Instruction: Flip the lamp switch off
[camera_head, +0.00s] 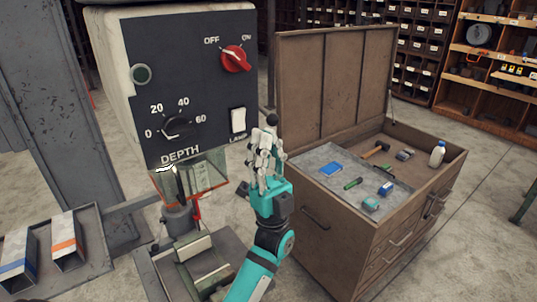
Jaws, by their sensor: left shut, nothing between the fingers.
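The lamp switch (238,120) is a white rocker on the dark front panel (190,85) of the machine, above the LAMP label. I cannot tell which way the rocker is tilted. My left gripper (270,126) is shut and empty, fingers pointing up, just to the right of the switch. Its fingers partly cover the end of the LAMP label. I cannot tell whether it touches the panel. My right gripper is not in view.
The panel also has a red OFF/ON knob (236,58), a black depth dial (175,126) and a green button (141,74). A brown tool chest (335,235) with an open lid stands close on the right.

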